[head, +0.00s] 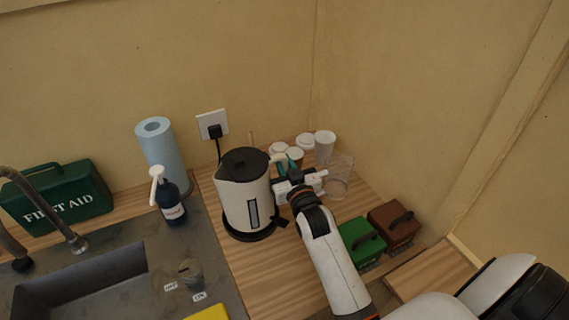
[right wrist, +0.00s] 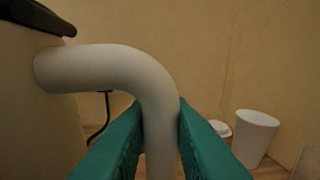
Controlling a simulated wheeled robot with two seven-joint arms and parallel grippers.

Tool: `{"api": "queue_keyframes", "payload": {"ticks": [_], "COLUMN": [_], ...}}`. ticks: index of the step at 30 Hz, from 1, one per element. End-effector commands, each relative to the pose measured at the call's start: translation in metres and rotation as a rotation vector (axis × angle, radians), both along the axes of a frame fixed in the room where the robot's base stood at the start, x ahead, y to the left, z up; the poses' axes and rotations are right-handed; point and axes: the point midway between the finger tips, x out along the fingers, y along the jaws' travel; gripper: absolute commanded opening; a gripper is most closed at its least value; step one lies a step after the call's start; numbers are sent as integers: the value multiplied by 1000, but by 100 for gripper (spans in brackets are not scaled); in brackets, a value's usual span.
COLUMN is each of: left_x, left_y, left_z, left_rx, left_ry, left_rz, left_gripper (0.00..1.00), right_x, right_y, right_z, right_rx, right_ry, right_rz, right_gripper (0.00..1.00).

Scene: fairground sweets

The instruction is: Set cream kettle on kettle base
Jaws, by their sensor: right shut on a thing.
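The cream kettle (head: 240,200) has a black lid and a water window, and stands upright near the back of the wooden counter. The black kettle base (head: 247,235) shows as a dark disc with a tab directly under the kettle; I cannot tell whether the kettle is fully seated on it. My right gripper (head: 283,170) is at the kettle's right side, shut on its handle. In the right wrist view the green fingers (right wrist: 161,125) pinch the handle of the cream kettle (right wrist: 110,70) from both sides. My left gripper is not in view.
Paper cups (head: 324,142) and a clear jar (head: 339,178) stand behind my right gripper. Green (head: 364,243) and brown (head: 394,222) boxes sit to the right. A pump bottle (head: 169,199), paper roll (head: 160,150), first aid box (head: 60,196) and sink (head: 85,285) are left.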

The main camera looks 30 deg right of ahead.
Motion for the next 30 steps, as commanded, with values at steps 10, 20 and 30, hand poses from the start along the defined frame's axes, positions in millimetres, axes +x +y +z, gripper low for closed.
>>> {"api": "queue_keyframes", "payload": {"ticks": [10,20,30], "left_x": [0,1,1], "left_y": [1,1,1], "left_z": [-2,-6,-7], "left_rx": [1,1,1], "left_ry": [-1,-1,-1], "left_rz": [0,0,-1], "left_gripper": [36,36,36], "right_x": [0,0,0], "right_y": [0,0,0], "right_z": [-1,-7,-10], "right_rx": [2,2,1], "right_ry": [-5,-6,-4], "right_rz": [0,0,0], "right_gripper": [0,0,28]}}
